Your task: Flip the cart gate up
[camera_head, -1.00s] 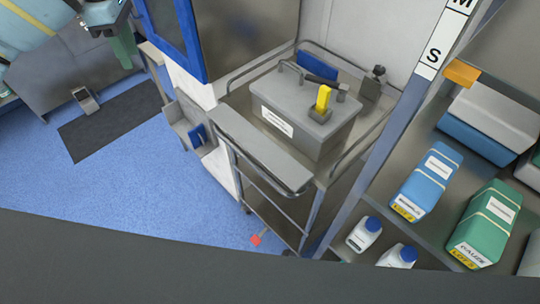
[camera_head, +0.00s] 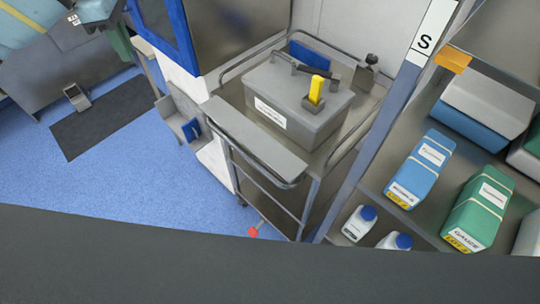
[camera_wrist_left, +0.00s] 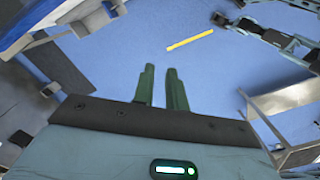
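The cart (camera_head: 309,166) stands in the middle of the head view, against the wall. Its gate appears to be the flat grey panel (camera_head: 250,137) along the cart's front edge, lying folded out below the top's level. Nothing touches it. My left gripper (camera_head: 119,42) is at the upper left of the head view, well apart from the cart. In the left wrist view its two green fingers (camera_wrist_left: 161,88) are parted with only blue floor between them. My right gripper is not in the head view.
A grey bin (camera_head: 298,105) with a yellow clip sits on the cart top. A shelf with a blue pack (camera_head: 421,168), a green pack (camera_head: 478,208) and white bottles stands at the right. A blue-framed cabinet is behind left. Blue floor (camera_head: 110,185) is open left of the cart.

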